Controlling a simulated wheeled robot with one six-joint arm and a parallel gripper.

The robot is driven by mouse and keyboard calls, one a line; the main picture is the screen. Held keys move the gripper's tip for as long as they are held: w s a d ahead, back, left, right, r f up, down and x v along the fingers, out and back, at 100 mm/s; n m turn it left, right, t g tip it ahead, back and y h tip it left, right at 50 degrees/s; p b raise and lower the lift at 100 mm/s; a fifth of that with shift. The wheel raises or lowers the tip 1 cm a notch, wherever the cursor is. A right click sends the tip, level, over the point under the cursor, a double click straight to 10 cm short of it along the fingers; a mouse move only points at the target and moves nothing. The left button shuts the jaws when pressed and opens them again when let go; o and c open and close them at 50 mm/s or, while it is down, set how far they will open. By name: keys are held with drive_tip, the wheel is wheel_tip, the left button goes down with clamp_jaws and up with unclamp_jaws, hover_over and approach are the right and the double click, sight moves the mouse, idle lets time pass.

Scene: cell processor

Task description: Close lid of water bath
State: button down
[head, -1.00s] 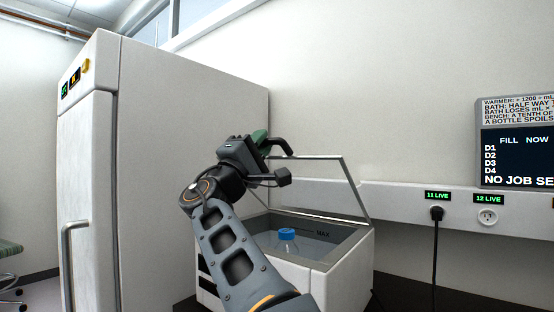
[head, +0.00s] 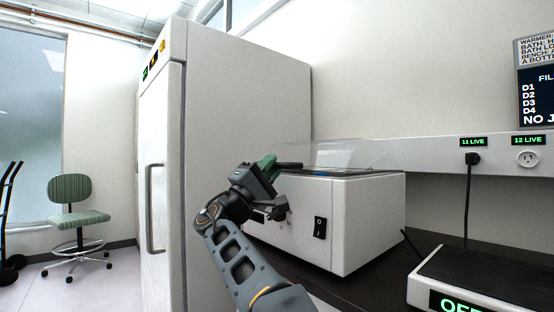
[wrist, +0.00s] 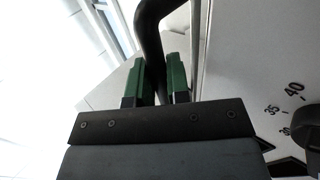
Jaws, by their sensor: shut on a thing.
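The water bath (head: 368,215) is a white box on the dark bench, right of my arm. Its clear lid (head: 340,155) now lies low over the top and is hard to make out. I cannot tell whether it rests fully on the rim. My gripper (head: 270,163) is at the bath's front left corner. In the wrist view its green fingers (wrist: 155,80) are shut around the black lid handle (wrist: 152,38). A bit of the handle (head: 291,165) also shows in the head view. The blue-capped bottle seen earlier is hidden.
A tall white cabinet (head: 245,100) stands close behind and left of my gripper. A green chair (head: 78,215) stands far left on open floor.

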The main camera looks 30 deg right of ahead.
drive_tip(key=shift+f, duration=0.7)
drive_tip(key=shift+d+f, duration=0.1)
drive_tip(key=c, duration=1.1)
unclamp_jaws()
drive_tip(key=v, duration=1.3)
drive_tip(key=shift+a+f, duration=0.2)
drive_tip(key=shift+a, duration=0.05)
drive_tip(key=shift+p, duration=0.3)
